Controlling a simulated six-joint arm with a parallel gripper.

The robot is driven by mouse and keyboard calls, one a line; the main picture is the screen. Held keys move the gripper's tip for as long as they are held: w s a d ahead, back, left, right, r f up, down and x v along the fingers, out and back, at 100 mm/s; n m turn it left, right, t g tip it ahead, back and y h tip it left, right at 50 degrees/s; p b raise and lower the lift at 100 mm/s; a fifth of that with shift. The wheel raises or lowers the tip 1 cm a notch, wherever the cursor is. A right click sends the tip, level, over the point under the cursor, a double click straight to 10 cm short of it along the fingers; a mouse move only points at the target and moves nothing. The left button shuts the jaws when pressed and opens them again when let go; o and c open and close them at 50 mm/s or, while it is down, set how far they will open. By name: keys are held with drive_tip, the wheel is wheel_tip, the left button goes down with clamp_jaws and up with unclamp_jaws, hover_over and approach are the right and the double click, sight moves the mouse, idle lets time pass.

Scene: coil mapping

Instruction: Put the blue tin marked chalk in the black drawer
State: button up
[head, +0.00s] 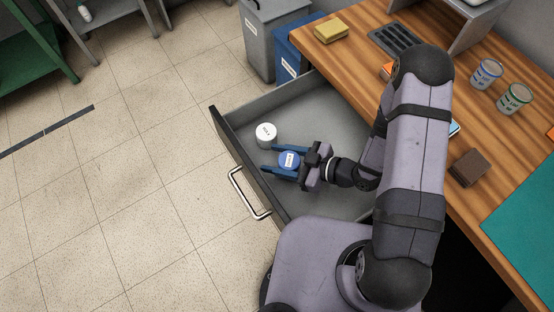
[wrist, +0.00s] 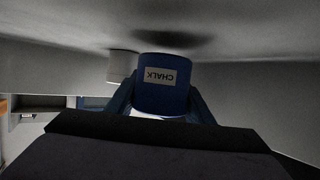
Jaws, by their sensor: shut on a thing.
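The blue tin marked CHALK (head: 289,160) is between the blue fingers of my gripper (head: 284,160), which are shut on it. In the wrist view the tin (wrist: 162,88) fills the middle, its label upside down, with a finger on each side. In the head view my gripper and the tin are over the inside of the open black drawer (head: 240,161), near its front panel. In the wrist view a dark shadow lies on the drawer floor near the tin. I cannot tell for sure whether the tin touches the floor.
A white tin (head: 266,135) stands in the drawer close beside the blue one. The wooden desk (head: 462,205) at the right bears a yellow block (head: 331,31), a brown block (head: 468,167) and two labelled tins (head: 486,73). Bare drawer floor shows behind the white tin.

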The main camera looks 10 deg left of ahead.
drive_tip(key=shift+f, duration=0.75)
drive_tip(key=shift+f, duration=0.15)
drive_tip(key=o, duration=0.8)
drive_tip(key=shift+r, duration=0.3)
drive_tip(key=shift+d, duration=0.3)
drive_tip(key=shift+b+v, duration=0.3)
drive_tip(key=shift+v, duration=3.2)
